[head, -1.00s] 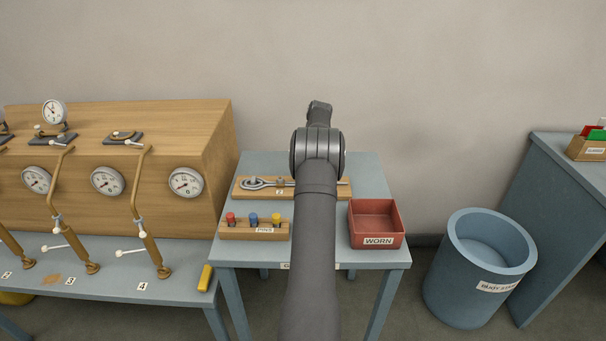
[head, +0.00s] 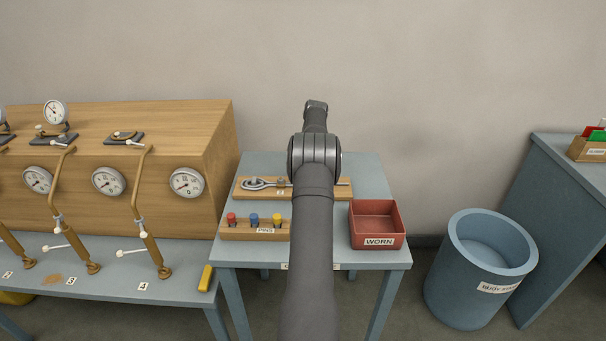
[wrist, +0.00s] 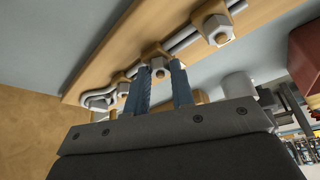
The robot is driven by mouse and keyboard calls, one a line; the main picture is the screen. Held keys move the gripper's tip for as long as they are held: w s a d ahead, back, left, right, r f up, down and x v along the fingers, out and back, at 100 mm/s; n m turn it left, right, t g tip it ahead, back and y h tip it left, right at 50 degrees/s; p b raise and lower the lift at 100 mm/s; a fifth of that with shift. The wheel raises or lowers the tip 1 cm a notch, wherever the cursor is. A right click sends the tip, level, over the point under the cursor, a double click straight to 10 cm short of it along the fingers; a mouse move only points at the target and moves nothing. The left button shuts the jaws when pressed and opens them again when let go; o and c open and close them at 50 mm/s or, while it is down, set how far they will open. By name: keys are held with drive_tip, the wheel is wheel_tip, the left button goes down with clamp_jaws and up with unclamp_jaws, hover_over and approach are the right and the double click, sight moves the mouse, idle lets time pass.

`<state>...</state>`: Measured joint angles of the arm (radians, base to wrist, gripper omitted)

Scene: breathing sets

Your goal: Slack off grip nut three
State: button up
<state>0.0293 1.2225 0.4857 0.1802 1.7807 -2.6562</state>
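A wooden board (head: 249,194) on the blue-grey table carries a metal rod with a looped end. In the wrist view, the same board (wrist: 95,70) shows several grey hex nuts on wooden blocks along the rod: one near the loop (wrist: 123,88), one in the middle (wrist: 158,68), and one farther right (wrist: 217,30). I cannot read which is number three. My gripper (wrist: 161,66) has its two blue fingers apart, with the middle nut showing between their tips. I cannot tell if they touch it. My arm hides the gripper and part of the board in the head view.
A peg rack (head: 254,232) with red, blue and yellow pegs stands in front of the board. A red WORN tray (head: 379,241) is at the table's right. A wooden gauge cabinet (head: 190,130) stands left and a blue bin (head: 470,290) right.

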drive_tip(key=o, duration=0.3)
drive_tip(key=shift+r, duration=0.1)
wheel_tip(320, 180, up, 4)
drive_tip(key=shift+f, duration=0.1)
drive_tip(key=s+d+r, duration=0.5)
drive_tip(key=d+r, duration=0.2)
drive_tip(key=d, duration=0.3)
drive_tip(key=shift+s, duration=0.4)
